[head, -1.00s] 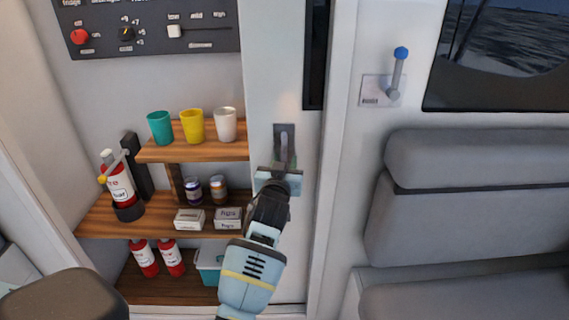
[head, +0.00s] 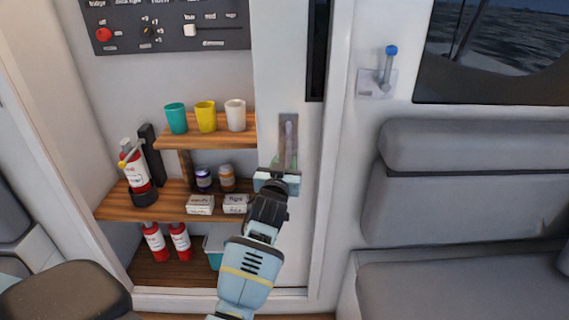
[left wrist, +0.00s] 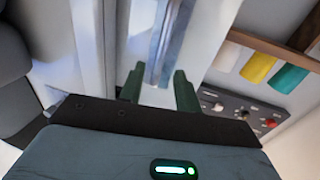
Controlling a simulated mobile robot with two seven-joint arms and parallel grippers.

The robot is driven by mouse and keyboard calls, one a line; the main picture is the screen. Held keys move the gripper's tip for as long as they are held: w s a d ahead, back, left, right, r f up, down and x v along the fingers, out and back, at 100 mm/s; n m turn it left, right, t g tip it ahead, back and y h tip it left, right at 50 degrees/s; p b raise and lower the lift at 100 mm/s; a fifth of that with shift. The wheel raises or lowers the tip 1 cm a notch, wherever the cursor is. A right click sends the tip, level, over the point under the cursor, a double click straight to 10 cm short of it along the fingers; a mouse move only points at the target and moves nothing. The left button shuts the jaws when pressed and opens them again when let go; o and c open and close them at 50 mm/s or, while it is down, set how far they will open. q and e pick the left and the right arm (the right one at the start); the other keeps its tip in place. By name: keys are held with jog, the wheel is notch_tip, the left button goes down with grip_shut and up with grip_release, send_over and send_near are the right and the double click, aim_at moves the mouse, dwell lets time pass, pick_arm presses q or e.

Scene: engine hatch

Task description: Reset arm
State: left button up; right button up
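My left gripper (head: 277,172) is in front of the white door panel, at the lower end of a grey recessed handle plate (head: 288,138). In the left wrist view its two dark green fingers (left wrist: 158,90) stand apart. A silver upright bar (left wrist: 172,45) shows beyond and partly between them; I cannot tell whether they touch it. The gripper body hides part of the panel in the head view. My right gripper is not in view.
Shelves to the left hold cups (head: 205,117), cans, small boxes (head: 200,204) and a fire extinguisher (head: 136,172). A control panel (head: 170,27) is above. A blue-knobbed lever (head: 388,68) and grey seat (head: 460,190) are right.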

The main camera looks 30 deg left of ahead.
pick_arm(q)
jog(key=shift+w+a+f, duration=0.1)
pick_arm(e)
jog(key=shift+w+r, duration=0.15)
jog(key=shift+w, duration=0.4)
